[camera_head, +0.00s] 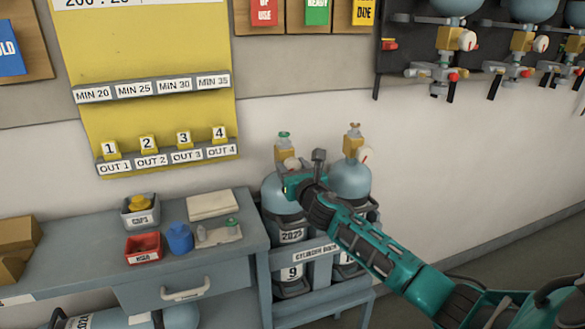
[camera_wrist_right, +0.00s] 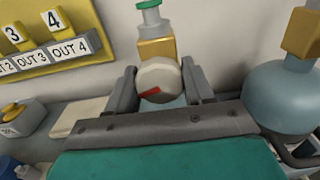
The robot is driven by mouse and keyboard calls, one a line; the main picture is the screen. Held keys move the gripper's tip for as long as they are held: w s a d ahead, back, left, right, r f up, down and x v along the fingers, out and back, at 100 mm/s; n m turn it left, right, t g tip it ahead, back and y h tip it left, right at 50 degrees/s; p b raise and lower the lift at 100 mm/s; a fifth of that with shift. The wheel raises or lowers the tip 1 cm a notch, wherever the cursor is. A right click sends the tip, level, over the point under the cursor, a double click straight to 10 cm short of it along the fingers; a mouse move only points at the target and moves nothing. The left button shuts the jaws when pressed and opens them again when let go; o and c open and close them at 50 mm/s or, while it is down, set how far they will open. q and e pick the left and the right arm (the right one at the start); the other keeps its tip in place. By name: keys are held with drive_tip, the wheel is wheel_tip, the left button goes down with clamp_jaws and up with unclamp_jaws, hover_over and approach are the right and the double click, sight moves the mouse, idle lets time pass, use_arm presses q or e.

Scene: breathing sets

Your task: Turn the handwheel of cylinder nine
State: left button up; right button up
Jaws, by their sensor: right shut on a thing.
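Cylinder nine (camera_head: 291,236) is a pale blue bottle with a "9" label, upright in the left place of a grey rack. Its brass-coloured valve block (camera_head: 285,158) has a green top piece (camera_head: 284,135), which also shows in the right wrist view (camera_wrist_right: 152,15). A white round part with a red mark (camera_wrist_right: 160,80) sits in front of the valve block. My right gripper (camera_head: 301,170) reaches in from the lower right, its two fingers on either side of that white part and shut on it. I cannot tell whether this part is the handwheel. My left gripper is out of view.
A second cylinder (camera_head: 349,180) stands close on the right in the same rack. A grey bench (camera_head: 75,250) with small trays is on the left. A yellow board (camera_head: 150,55) hangs behind. More cylinders hang at the upper right. The floor at right is clear.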

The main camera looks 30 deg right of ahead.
drive_tip(key=shift+f, duration=0.2)
drive_tip(key=m, duration=0.5)
drive_tip(key=shift+a+f, duration=0.1)
drive_tip(key=m, duration=0.5)
drive_tip(key=shift+a+m+p, duration=0.1)
drive_tip(key=shift+m+p, duration=0.2)
drive_tip(key=shift+p, duration=0.1)
drive_tip(key=m, duration=0.5)
drive_tip(key=shift+p, duration=0.3)
drive_tip(key=m, duration=0.5)
drive_tip(key=shift+r+p, duration=0.2)
drive_tip(key=shift+p, duration=0.15)
drive_tip(key=shift+m, duration=0.3)
drive_tip(key=shift+r, duration=0.1)
drive_tip(key=o, duration=1)
drive_tip(key=shift+r, duration=0.1)
